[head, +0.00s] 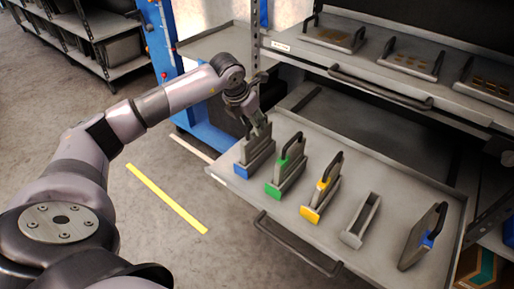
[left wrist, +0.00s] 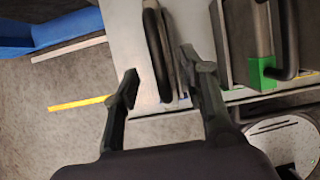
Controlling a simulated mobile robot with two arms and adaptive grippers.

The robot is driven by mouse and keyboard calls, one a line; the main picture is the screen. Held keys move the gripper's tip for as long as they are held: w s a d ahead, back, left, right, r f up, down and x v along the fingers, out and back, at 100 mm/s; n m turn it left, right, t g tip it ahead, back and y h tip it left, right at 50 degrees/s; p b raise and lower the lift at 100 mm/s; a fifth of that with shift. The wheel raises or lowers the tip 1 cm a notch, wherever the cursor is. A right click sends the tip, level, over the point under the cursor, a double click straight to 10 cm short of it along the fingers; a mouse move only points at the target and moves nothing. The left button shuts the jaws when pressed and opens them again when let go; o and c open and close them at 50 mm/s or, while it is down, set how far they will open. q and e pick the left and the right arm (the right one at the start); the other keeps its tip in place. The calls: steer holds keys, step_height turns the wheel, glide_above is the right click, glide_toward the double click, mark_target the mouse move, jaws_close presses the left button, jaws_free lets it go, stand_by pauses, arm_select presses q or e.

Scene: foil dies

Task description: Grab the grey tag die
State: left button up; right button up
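A grey die (head: 257,146) stands upright in the blue-fronted holder (head: 241,171) at the left end of the pulled-out drawer. It shows no coloured tag, so it looks like the grey tag die. My left gripper (head: 258,127) is right above it and partly hides its handle. In the left wrist view the die's black handle (left wrist: 156,45) runs between the two spread fingers of my gripper (left wrist: 160,78), closer to the right finger. The fingers look open, not clamped on it. My right gripper is not in view.
A green-tagged die (head: 289,163) stands close by, then a yellow-tagged die (head: 325,187). An empty grey holder (head: 362,220) and a blue-tagged die (head: 422,237) are farther right. An upper shelf (head: 385,75) with flat plates overhangs the drawer's back.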

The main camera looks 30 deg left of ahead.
mark_target(257, 143)
arm_select(q)
steer(key=x, duration=0.6)
steer(key=shift+s+b, duration=0.2)
steer(key=shift+b, duration=0.15)
steer(key=shift+w+f, duration=0.25)
steer(key=shift+f, duration=0.25)
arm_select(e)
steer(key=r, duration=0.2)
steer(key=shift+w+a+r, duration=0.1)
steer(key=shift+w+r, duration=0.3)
arm_select(q)
steer(key=shift+c, duration=0.4)
jaws_close()
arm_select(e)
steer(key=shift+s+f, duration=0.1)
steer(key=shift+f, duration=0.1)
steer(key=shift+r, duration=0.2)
arm_select(q)
steer(key=shift+w+r, duration=0.15)
steer(key=shift+r, duration=0.05)
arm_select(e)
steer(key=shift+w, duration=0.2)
